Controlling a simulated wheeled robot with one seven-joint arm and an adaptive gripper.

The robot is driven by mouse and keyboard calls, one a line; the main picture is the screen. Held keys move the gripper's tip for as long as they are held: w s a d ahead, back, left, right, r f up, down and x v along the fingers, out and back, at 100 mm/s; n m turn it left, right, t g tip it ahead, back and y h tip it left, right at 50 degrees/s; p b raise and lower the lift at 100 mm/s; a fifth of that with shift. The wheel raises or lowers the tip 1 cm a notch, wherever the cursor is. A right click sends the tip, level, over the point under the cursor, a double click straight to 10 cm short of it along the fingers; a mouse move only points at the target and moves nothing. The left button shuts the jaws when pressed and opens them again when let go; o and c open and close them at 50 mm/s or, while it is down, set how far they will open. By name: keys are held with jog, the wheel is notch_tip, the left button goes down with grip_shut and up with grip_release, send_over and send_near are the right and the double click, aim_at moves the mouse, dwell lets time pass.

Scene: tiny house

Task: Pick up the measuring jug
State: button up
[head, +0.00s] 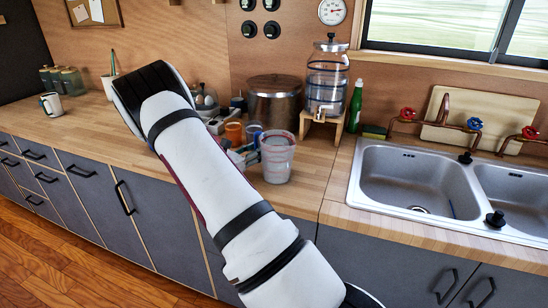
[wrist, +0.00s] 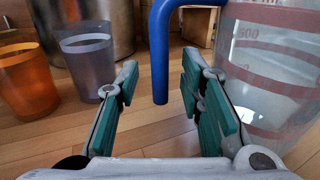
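The measuring jug (head: 277,160) is a clear jug with red markings, upright on the wooden counter left of the sink. In the wrist view the jug (wrist: 275,70) fills the right side, and its blue handle (wrist: 160,60) hangs down between my fingers. My gripper (wrist: 158,85) is open, with green-padded fingers on either side of the handle; a gap shows on both sides. In the head view my gripper (head: 243,156) is at the jug's left, partly hidden behind my arm.
An orange cup (wrist: 22,80) and a grey-purple cup (wrist: 88,65) stand close to my left finger. A large metal pot (head: 273,105) is behind the jug. A glass dispenser (head: 327,80) on a wooden stand and a green bottle (head: 355,108) are behind right.

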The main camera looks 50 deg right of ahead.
aim_at(256, 139)
jog(key=shift+c, duration=0.6)
grip_shut()
jog(key=shift+r, duration=0.2)
jog(key=shift+r, duration=1.6)
jog(key=s+a+r, duration=0.1)
jog(key=s+a, duration=1)
jog(key=shift+r+p, duration=0.25)
jog(key=shift+p, duration=0.15)
jog(key=shift+s+a, duration=0.15)
jog(key=shift+s, duration=0.05)
